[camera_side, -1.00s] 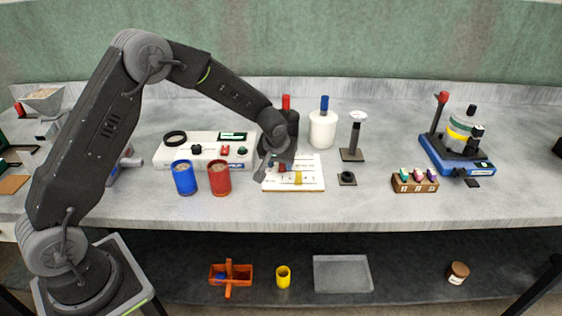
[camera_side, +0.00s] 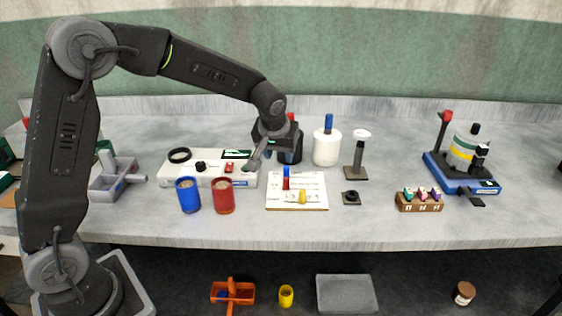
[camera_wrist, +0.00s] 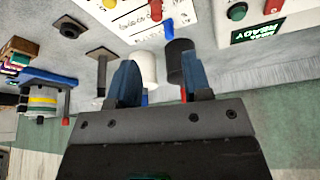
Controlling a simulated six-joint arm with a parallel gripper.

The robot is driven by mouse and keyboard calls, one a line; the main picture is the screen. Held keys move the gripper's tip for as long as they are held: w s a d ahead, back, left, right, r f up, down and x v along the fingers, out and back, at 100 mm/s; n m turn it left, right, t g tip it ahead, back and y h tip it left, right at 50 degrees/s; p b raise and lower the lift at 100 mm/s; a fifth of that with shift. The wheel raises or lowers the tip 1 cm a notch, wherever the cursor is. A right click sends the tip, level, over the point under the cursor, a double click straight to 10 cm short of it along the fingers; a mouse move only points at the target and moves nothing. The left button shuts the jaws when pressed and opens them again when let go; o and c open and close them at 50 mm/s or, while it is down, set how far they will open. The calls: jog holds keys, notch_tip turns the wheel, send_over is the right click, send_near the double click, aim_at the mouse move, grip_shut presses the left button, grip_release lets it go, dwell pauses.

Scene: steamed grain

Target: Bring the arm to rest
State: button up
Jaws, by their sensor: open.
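My gripper (camera_side: 263,157) is open and empty in the side view. It is raised above the back of the bench, by the right end of the white machine (camera_side: 240,179) and left of the dark bottle with a red top (camera_side: 291,151). In the wrist view my gripper (camera_wrist: 160,83) shows two blue-grey fingers spread apart with nothing between them touching. The white bottle with a blue top (camera_side: 326,149) and the dark bottle (camera_wrist: 178,58) lie beyond the fingers there.
A white board (camera_side: 281,202) with small red-blue and yellow pieces lies in front. Blue (camera_side: 189,199) and red (camera_side: 224,200) cups stand left of it. A pedestal (camera_side: 357,158), a slotted wooden block (camera_side: 420,206) and a blue-based device (camera_side: 465,180) stand right. The bench's front strip is clear.

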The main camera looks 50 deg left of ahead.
jog(key=shift+s+r, duration=0.15)
jog(key=shift+r, duration=0.1)
jog(key=s+d+r+m+t+h, duration=0.1)
jog(key=s+r, duration=0.4)
jog(key=s, duration=0.2)
jog(key=s+d+r+m, duration=0.1)
jog(key=s+r+m, duration=0.1)
jog(key=s+r, duration=0.35)
jog(key=s+d+f+m, duration=0.1)
jog(key=s, duration=0.7)
jog(key=s+d+m+h, duration=0.1)
jog(key=s+m, duration=0.1)
jog(key=s, duration=0.5)
jog(key=shift+s+d+f+t, duration=0.3)
jog(key=shift+s+f+t, duration=0.05)
jog(key=shift+f+t, duration=0.05)
